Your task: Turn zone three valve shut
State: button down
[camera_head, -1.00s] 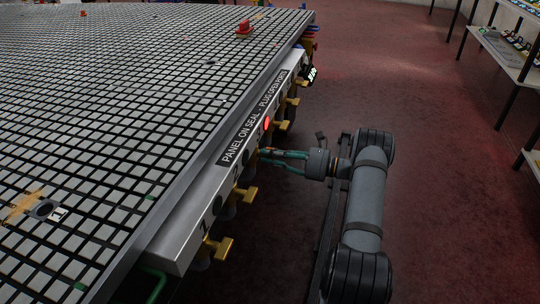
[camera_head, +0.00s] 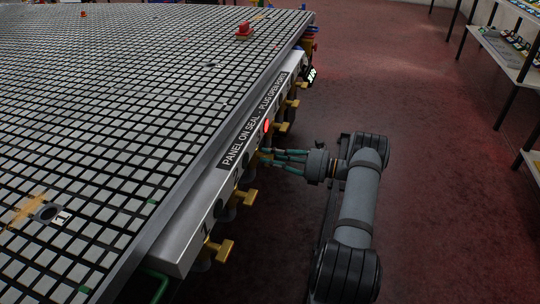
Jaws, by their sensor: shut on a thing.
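A row of yellow valve handles runs along the table's front side panel in the head view. The nearest valve (camera_head: 220,247) is beside the number 1, and the second valve (camera_head: 245,197) is farther along. The zone three valve (camera_head: 260,157) is the third from the near end. My gripper (camera_head: 267,158) reaches it from the right, with its teal fingers shut on its handle. The fingers cover most of that handle, so its exact angle cannot be told.
The black grid table (camera_head: 130,120) fills the left. A label strip (camera_head: 255,120) and a red light (camera_head: 267,126) are on its side panel. More yellow valves (camera_head: 283,127) lie beyond my gripper. A shelf rack (camera_head: 500,50) stands at right; the red floor between is open.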

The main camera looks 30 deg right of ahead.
jog(key=m, duration=0.5)
jog(key=shift+w+d+m+p, duration=0.1)
jog(key=shift+w+m+p, duration=0.05)
jog(key=shift+m+p, duration=0.15)
jog(key=m, duration=0.5)
jog(key=shift+w+d+f+m, duration=0.1)
jog(key=shift+f+m, duration=0.1)
jog(key=shift+m, duration=0.1)
jog(key=c, duration=1.7)
grip_release()
jog(key=shift+o, duration=0.2)
jog(key=v, duration=1.2)
